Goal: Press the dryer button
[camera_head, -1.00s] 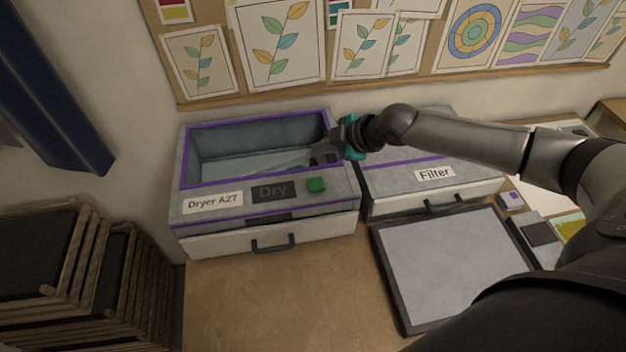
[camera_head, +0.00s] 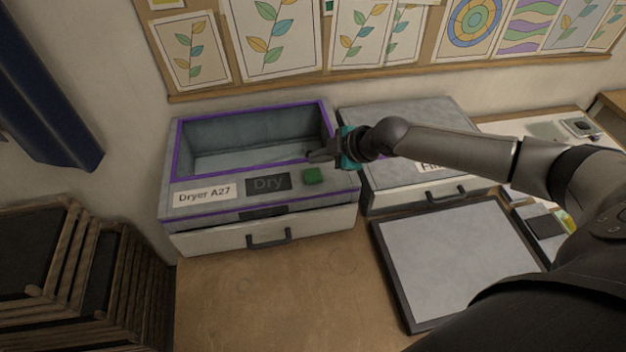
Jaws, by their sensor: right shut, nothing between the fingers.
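The dryer (camera_head: 342,194) is a grey box with purple trim, an open-topped compartment and a drawer below. Its front panel has a "Dryer A27" label (camera_head: 205,195), a dark "Dry" display (camera_head: 268,182) and a green button (camera_head: 313,176). My right gripper (camera_head: 313,156) is shut and empty. It appears above and behind the green button, over the front right of the compartment, and looks apart from the button. The button is fully in view. My left gripper is not in view.
The filter box (camera_head: 400,202) stands right of the dryer, its label partly hidden by my right arm. A framed grey panel (camera_head: 450,250) lies in front of it. Dark wooden racks (camera_head: 75,270) stand at the left. The table in front of the dryer (camera_head: 270,305) is clear.

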